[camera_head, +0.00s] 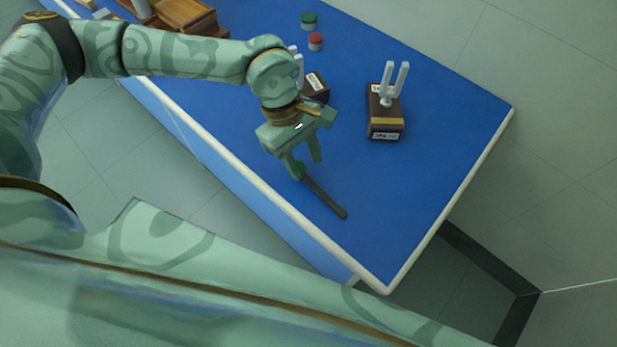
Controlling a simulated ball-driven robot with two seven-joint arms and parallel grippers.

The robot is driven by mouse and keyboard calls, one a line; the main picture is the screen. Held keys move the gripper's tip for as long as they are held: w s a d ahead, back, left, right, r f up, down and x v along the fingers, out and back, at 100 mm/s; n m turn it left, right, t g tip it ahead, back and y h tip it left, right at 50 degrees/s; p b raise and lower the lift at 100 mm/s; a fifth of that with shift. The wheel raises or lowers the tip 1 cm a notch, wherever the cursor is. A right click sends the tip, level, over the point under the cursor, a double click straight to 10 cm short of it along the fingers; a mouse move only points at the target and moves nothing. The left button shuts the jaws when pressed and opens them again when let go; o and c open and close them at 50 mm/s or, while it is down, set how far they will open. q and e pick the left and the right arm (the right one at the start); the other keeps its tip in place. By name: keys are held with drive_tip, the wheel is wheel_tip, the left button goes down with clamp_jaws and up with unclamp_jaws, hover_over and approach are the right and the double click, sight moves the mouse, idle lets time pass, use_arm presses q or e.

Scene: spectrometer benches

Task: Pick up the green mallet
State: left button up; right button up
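The mallet lies on the blue bench top, its dark handle (327,200) pointing down and to the right. Its green head end (300,170) is mostly hidden by my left gripper's near finger. My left gripper (307,168) points down over the head end, its two fingers apart with blue bench showing between them. I cannot tell whether a finger touches the mallet. My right gripper is not in view.
The blue bench (440,190) has a pale raised edge. A wooden block with two white prongs (386,115) stands right of the gripper; a similar block (316,88) is partly behind my arm. Green (309,20) and red (316,41) round pieces and a wooden box (185,15) are farther back.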

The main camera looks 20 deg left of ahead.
sight(313, 184)
use_arm(q)
drive_tip(key=b+x, duration=0.1)
drive_tip(key=x, duration=0.4)
drive_tip(key=shift+s+d, duration=0.15)
drive_tip(key=shift+s, duration=0.05)
clamp_jaws()
drive_tip(key=shift+r, duration=0.15)
